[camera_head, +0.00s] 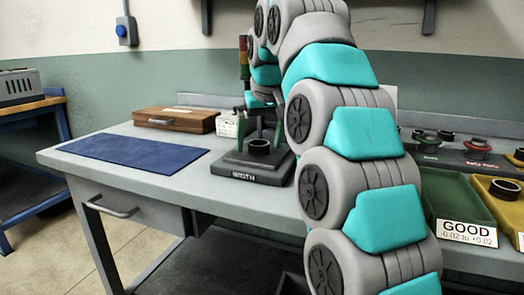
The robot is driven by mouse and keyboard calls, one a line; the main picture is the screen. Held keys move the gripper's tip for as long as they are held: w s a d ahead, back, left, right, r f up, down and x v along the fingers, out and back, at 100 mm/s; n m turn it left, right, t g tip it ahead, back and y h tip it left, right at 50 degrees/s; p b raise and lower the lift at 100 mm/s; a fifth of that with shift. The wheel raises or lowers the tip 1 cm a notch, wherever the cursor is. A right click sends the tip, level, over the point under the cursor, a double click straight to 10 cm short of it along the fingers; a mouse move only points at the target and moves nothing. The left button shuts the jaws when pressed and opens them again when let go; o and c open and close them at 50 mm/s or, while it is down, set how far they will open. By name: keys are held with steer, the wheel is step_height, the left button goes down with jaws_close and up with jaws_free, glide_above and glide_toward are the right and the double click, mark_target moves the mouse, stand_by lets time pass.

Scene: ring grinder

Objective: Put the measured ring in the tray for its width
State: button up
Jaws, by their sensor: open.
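A dark ring (259,146) lies flat on the base of the gauge labelled WIDTH (252,172), on the grey workbench. My gripper (257,108) is above the ring, close to the gauge's upright, and is open; its fingers are small and dark against the gauge. A gap shows between the fingers and the ring. A green tray labelled GOOD (467,233) stands at the right, its card reading -0.02 to +0.02. A yellow tray (502,212) beside it has a dark ring (504,188) in it. The gauge's reading cannot be made out.
A blue mat (134,150) lies bare on the left of the bench, with a wooden case (176,120) behind it. A rack with several rings (480,145) stands behind the trays. My arm hides the bench between gauge and trays.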

steer(key=shift+c, duration=0.3)
jaws_close()
stand_by(0.5)
steer(key=shift+r, duration=0.15)
